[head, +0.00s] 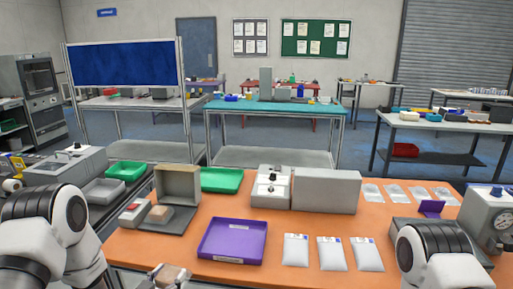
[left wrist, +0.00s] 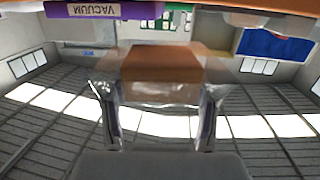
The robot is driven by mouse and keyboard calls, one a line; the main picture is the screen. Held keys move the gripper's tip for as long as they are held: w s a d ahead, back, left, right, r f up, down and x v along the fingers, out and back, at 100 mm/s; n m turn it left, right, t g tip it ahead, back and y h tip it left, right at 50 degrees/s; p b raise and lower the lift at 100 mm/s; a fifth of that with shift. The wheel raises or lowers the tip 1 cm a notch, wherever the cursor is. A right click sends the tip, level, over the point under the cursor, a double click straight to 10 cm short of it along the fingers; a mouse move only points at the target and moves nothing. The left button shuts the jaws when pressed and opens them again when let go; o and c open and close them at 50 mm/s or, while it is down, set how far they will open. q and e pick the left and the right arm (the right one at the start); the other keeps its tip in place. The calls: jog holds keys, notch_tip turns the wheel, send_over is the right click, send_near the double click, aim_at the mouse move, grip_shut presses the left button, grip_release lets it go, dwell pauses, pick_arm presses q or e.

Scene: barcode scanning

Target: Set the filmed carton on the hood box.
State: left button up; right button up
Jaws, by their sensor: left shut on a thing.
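The filmed carton (left wrist: 162,66) is a brown box in clear film, held between the fingers of my left gripper (left wrist: 158,110) in the left wrist view. In the head view the carton (head: 176,273) and my left gripper (head: 168,277) show at the bottom edge, in front of the orange table, partly cut off. What looks like the hood box (head: 178,184) stands at the table's left, its beige hood raised over a grey base, with a small brown block (head: 160,214) on the base. My right gripper is outside the views.
A purple tray (head: 232,240) lies beyond my left gripper, with several white pouches (head: 332,254) to its right. A grey machine (head: 271,187) and a long grey box (head: 326,190) stand behind. A green tray (head: 221,180) is at the back. A gauge unit (head: 490,218) stands at right.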

pick_arm(q)
jog(key=s+d+f, duration=0.2)
jog(key=d, duration=0.7)
jog(key=a, duration=0.2)
jog(key=w+a+r, duration=0.1)
jog(key=a, duration=0.1)
jog(key=w+a, duration=0.1)
jog(key=a, duration=0.1)
jog(key=shift+a+r, duration=0.3)
jog(key=a+r+n+y, duration=0.1)
jog(key=a+y, duration=0.1)
jog(key=a, duration=0.7)
jog(key=shift+r, duration=0.2)
jog(key=shift+d, duration=0.1)
jog(key=shift+t, duration=0.3)
